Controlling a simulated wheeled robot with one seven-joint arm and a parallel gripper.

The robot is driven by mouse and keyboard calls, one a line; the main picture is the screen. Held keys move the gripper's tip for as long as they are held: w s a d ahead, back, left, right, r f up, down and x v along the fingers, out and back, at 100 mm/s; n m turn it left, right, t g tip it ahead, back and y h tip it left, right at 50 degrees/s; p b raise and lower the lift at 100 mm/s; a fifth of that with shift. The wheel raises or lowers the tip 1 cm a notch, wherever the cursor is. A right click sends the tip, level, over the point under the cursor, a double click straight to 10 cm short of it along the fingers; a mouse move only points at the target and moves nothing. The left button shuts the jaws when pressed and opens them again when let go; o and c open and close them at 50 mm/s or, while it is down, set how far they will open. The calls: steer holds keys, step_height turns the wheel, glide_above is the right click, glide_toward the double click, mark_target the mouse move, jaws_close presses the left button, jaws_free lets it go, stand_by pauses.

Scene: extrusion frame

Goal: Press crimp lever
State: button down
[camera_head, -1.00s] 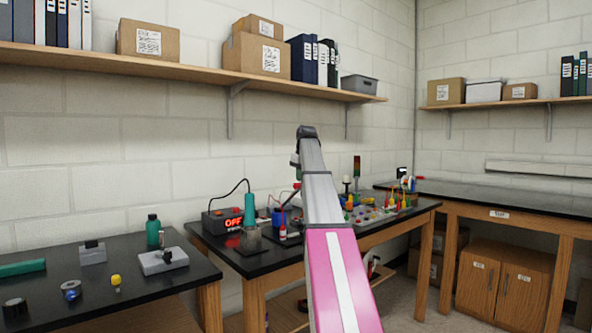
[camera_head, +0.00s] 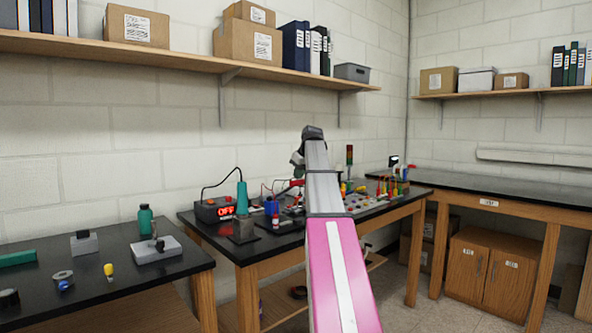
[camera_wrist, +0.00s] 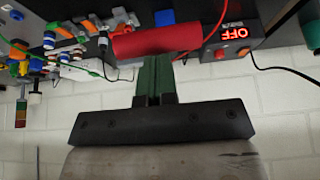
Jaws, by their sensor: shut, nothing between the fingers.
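A thick red cylinder (camera_wrist: 157,41), which looks like a lever's red grip, lies across the wrist view just beyond my fingertips. My gripper (camera_wrist: 154,62) is shut and empty, its green fingers pointing at the red grip. The fingertips are very close to it; I cannot tell whether they touch. In the head view a red handle (camera_head: 292,186) shows just left of my arm, above the middle bench. My forearm hides much of what is behind it, and the fingers cannot be made out there. The lever's base and pivot are not clear in either view.
A power supply reading OFF (camera_head: 214,209) and a teal-handled iron (camera_head: 242,196) stand left of my arm. A board with coloured parts (camera_head: 372,203) is to its right. The left table (camera_head: 110,283) holds small tools. A shelf (camera_head: 180,62) runs above.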

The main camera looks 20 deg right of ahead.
steer(key=s+f+t, duration=0.1)
steer(key=s+f, duration=0.1)
steer(key=f, duration=0.3)
steer(key=s+d+f+t+y, duration=0.1)
steer(key=s+f, duration=0.1)
steer(key=f, duration=0.4)
steer(key=shift+s+d+t, duration=0.25)
steer(key=shift+t, duration=0.15)
